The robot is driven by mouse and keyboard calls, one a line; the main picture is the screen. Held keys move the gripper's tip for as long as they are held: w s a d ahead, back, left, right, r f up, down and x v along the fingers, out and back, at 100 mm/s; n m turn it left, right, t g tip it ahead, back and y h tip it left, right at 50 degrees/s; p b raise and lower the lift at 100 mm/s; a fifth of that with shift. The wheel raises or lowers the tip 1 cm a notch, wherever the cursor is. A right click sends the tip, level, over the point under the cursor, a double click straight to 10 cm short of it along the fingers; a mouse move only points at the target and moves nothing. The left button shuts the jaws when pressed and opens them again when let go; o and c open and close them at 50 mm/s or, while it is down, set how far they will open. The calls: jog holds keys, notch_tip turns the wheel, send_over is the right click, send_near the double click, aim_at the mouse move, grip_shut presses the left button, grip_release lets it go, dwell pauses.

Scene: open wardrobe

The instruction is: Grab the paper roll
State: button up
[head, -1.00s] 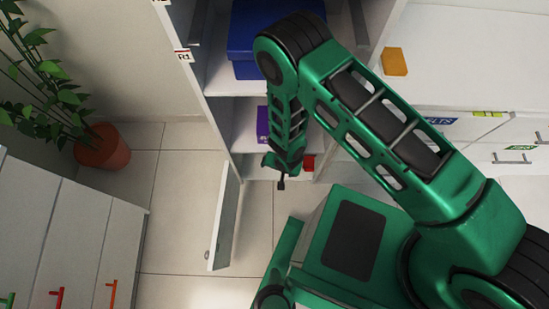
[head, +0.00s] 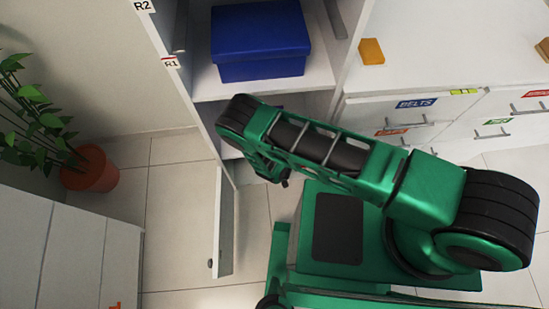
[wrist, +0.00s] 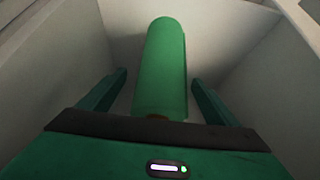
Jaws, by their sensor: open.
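The paper roll (wrist: 162,68), a green cylinder, shows in the wrist view, standing or leaning inside a pale compartment. My gripper (wrist: 158,78) is open, with one finger on each side of the roll. Gaps show between the roll and both fingers, and the roll's near end is close to the gripper's palm. In the head view my gripper (head: 285,181) is low in the open wardrobe, mostly behind my own arm. The roll is not visible there.
A blue box (head: 261,42) sits on the wardrobe shelf (head: 208,88) above. The open wardrobe door (head: 225,225) stands left of my arm. Drawers (head: 410,115) are on the right, with an orange block (head: 372,51) on top. A potted plant (head: 90,168) stands at left.

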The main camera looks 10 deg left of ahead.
jog(key=shift+x, duration=2.55)
jog(key=shift+s+a, duration=0.1)
jog(key=shift+a, duration=0.05)
jog(key=c, duration=1.3)
